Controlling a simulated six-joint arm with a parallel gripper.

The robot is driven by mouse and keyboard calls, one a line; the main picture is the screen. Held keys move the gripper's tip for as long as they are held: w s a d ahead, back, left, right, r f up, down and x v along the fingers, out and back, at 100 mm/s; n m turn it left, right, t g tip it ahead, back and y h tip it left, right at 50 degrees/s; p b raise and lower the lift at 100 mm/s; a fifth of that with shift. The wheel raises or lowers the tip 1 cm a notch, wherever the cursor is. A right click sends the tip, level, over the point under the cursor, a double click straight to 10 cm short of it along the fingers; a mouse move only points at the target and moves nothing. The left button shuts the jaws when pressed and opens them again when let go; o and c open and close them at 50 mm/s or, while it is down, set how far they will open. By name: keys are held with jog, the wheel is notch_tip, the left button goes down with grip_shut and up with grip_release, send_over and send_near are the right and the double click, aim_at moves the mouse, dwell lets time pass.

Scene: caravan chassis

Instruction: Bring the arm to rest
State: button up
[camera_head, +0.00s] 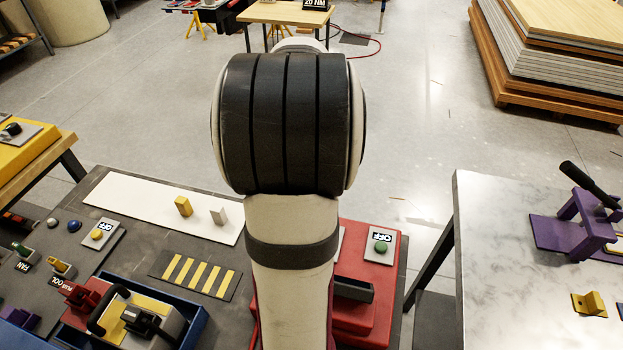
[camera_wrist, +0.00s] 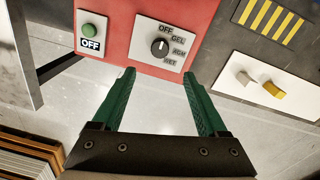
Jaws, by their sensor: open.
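My gripper (camera_wrist: 162,103) shows in the wrist view with its two green fingers spread apart and nothing between them. Past the fingertips is a red unit (camera_wrist: 124,34) with a white dial plate (camera_wrist: 147,34). The plate carries a black knob (camera_wrist: 159,47) and the labels OFF, GEL, AGM and WET. In the head view my arm rises through the middle and hides part of the red unit (camera_head: 362,230). My gripper is hidden in that view.
A green button (camera_head: 380,247) marked OFF sits on the red unit. A white strip (camera_head: 140,203) holds a yellow block (camera_head: 183,206) and a grey block (camera_head: 219,216). A marble-topped table (camera_head: 500,260) with a purple fixture (camera_head: 575,222) stands right. Open floor (camera_head: 420,140) lies beyond.

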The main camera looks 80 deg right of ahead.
notch_tip(320, 180, up, 4)
jog(key=shift+r, duration=0.1)
dwell(0.4)
